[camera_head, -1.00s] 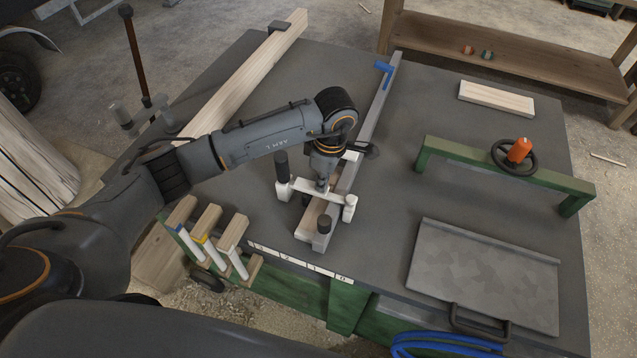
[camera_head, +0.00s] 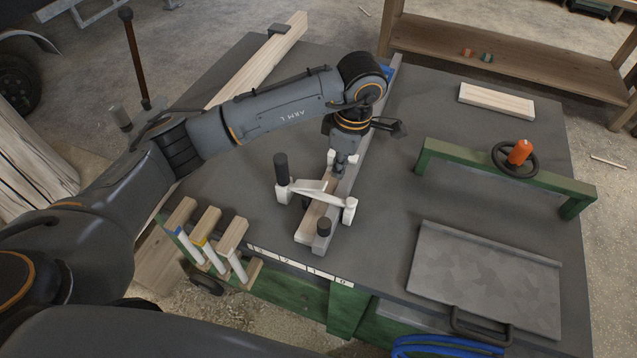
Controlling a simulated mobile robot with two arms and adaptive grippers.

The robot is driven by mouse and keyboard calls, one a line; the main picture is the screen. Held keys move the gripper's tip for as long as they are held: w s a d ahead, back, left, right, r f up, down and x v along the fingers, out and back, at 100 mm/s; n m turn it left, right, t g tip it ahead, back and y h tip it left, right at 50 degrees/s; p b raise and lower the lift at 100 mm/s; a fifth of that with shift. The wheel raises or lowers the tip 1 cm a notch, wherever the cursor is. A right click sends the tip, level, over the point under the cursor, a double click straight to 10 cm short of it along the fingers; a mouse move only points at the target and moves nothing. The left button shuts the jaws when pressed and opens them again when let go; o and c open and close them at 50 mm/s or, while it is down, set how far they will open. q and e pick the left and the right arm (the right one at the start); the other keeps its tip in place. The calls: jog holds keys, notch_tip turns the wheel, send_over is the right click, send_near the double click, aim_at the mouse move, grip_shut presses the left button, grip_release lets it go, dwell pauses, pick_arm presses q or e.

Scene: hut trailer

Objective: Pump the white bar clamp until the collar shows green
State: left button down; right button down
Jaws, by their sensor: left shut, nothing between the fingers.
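The white bar clamp (camera_head: 330,198) sits near the middle of the bench, over a pale wood strip and beside a long grey bar (camera_head: 355,165). A black upright grip (camera_head: 281,167) rises from its left end, and a white lever-like plate shows on its top. I cannot make out a green collar on it. My left gripper (camera_head: 341,166) points down at the clamp's far side, close above the bar. It looks shut and empty; whether it touches the clamp I cannot tell. My right gripper is not in view.
Several wood-headed tools (camera_head: 205,232) hang at the front left edge.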

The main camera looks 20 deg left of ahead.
pick_arm(q)
jog(key=r, duration=0.5)
jog(key=shift+d+r, duration=0.1)
jog(key=shift+d, duration=0.2)
dwell(0.6)
